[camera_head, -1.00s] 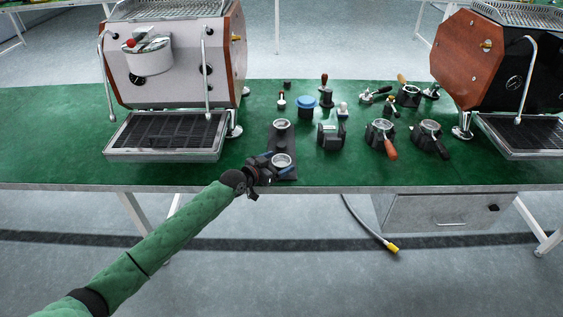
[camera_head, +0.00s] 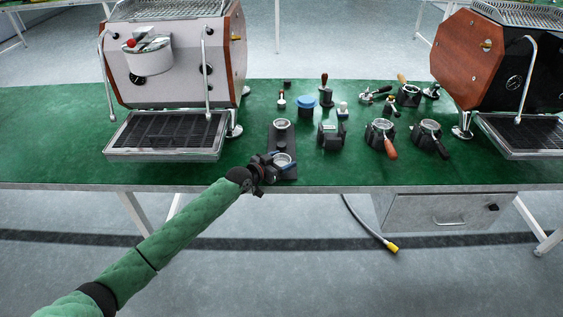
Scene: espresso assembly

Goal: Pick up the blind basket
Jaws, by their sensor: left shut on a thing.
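Small metal baskets sit on a dark narrow stand (camera_head: 283,140) near the front edge of the green table. One round silver basket (camera_head: 282,160) is at the stand's near end, and another silver basket (camera_head: 281,124) is at its far end. I cannot tell by looks which one is blind. My left gripper (camera_head: 275,161) reaches in from the lower left and is shut on the near basket at its rim. The fingertips partly hide that basket. I cannot tell whether it is still seated in the stand. My right gripper is not in view.
A white espresso machine (camera_head: 180,60) stands left and a black, wood-sided one (camera_head: 500,75) right. Portafilters (camera_head: 381,135), a blue-topped container (camera_head: 306,106) and a black block (camera_head: 331,135) stand right of the stand. Bare green table (camera_head: 50,130) lies at far left.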

